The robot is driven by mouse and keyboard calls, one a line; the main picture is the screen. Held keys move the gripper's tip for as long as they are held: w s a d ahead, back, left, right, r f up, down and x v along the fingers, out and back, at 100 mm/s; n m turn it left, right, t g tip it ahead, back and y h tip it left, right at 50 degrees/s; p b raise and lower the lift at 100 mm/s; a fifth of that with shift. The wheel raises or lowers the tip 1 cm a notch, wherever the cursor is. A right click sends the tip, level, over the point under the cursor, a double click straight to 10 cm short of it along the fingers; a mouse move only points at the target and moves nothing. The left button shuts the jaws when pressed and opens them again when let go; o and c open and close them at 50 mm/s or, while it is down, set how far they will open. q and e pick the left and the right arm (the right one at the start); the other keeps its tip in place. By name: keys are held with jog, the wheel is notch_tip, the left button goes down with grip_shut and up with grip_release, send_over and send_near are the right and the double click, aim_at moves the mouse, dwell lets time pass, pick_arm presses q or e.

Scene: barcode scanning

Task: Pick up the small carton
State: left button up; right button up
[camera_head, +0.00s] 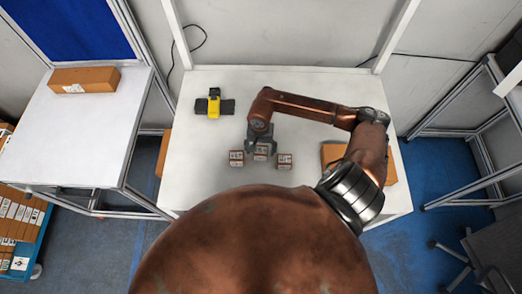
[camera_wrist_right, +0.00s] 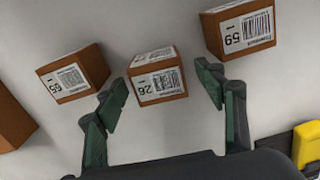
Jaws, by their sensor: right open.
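Three small brown cartons with white barcode labels stand in a row on the white table. The middle carton (camera_head: 261,154) is marked 26 in the right wrist view (camera_wrist_right: 157,78). The left carton (camera_head: 236,158) is marked 59 there (camera_wrist_right: 240,30), and the right carton (camera_head: 285,161) is marked 65 (camera_wrist_right: 72,76). My right gripper (camera_head: 262,148) is open at the middle carton, partly covering it in the head view. In the wrist view its fingertips (camera_wrist_right: 163,90) lie on either side of that carton, with gaps showing. My left gripper is not in view.
A yellow and black scanner (camera_head: 214,106) is on the white table (camera_head: 190,150), toward the back left. A larger brown box (camera_head: 333,153) is at the right, partly behind my arm. Another box (camera_head: 84,80) sits on the left side table (camera_head: 60,140).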

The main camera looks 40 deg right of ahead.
jog(key=shift+f, duration=0.85)
jog(key=shift+c, duration=0.2)
jog(key=shift+s, duration=0.1)
jog(key=c, duration=1.3)
